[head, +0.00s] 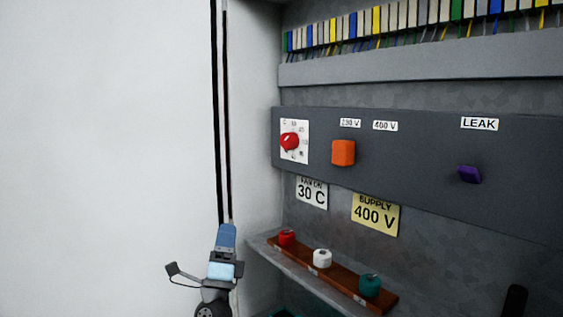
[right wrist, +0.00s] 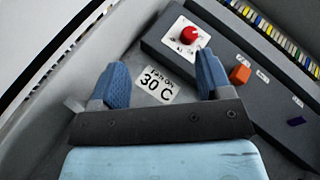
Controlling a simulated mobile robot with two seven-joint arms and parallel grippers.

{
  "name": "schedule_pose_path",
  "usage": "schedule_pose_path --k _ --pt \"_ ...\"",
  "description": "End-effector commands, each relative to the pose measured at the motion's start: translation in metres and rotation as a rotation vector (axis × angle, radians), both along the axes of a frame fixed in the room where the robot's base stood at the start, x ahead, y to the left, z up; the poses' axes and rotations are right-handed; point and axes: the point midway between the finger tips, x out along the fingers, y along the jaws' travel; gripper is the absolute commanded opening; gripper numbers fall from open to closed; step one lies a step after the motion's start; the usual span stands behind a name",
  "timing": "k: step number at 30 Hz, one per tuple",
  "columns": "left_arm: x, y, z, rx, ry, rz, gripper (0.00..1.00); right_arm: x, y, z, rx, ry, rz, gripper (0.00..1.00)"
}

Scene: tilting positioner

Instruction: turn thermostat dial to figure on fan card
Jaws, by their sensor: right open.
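The thermostat dial (head: 289,141) is a red knob on a white plate with small figures, at the left end of the dark panel. Its setting is too small to read. The fan card (head: 312,193) below reads "FAN ON 30 C", its top line partly cut off under the panel. In the right wrist view the dial (right wrist: 190,34) is beyond the fingertips, near the right finger, and the card (right wrist: 157,85) shows between the fingers. My right gripper (head: 227,232) is open and empty, below and left of the dial, apart from it. My left gripper is not in view.
The dark panel (head: 420,165) also bears an orange knob (head: 343,152) and a purple knob (head: 469,174). A yellow "SUPPLY 400 V" card (head: 375,214) hangs below. A wooden rack (head: 340,276) on a ledge holds red, white and teal knobs. The cabinet's side wall (head: 254,100) stands left.

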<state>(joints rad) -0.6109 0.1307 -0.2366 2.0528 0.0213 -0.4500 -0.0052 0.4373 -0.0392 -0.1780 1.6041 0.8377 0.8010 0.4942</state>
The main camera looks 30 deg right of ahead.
Motion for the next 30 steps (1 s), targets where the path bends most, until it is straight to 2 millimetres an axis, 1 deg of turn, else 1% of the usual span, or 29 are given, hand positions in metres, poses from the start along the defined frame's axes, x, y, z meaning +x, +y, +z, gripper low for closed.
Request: schedule_pose_path --k 1,2,3,6,9,12,15,18,22,26,30 --pt "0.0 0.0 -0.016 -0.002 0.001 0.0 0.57 0.007 -0.007 0.019 0.099 -0.099 0.004 0.72" --pt "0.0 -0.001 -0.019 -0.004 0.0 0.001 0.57 0.01 -0.012 0.03 0.159 -0.154 0.006 0.72" --pt "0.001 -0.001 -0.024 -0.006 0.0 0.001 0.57 0.012 -0.018 0.046 0.237 -0.227 0.01 0.72" --pt "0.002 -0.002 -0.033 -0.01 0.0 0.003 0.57 0.016 -0.031 0.08 0.428 -0.394 0.022 0.72" --pt "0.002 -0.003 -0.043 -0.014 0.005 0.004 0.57 0.017 -0.039 0.108 0.587 -0.531 0.033 0.72" --pt "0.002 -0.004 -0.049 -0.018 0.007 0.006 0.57 0.016 -0.043 0.126 0.705 -0.627 0.041 0.72" --pt "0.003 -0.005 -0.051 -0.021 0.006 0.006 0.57 0.015 -0.044 0.138 0.775 -0.681 0.045 0.72" --pt "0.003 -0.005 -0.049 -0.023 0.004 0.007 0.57 0.015 -0.047 0.143 0.804 -0.705 0.046 0.72" --pt "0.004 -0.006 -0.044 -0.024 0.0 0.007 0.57 0.016 -0.058 0.149 0.807 -0.708 0.045 0.72" --pt "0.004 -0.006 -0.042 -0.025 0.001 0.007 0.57 0.017 -0.079 0.159 0.804 -0.707 0.044 0.72" --pt "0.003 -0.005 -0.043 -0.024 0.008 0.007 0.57 0.019 -0.108 0.171 0.803 -0.707 0.043 0.72"
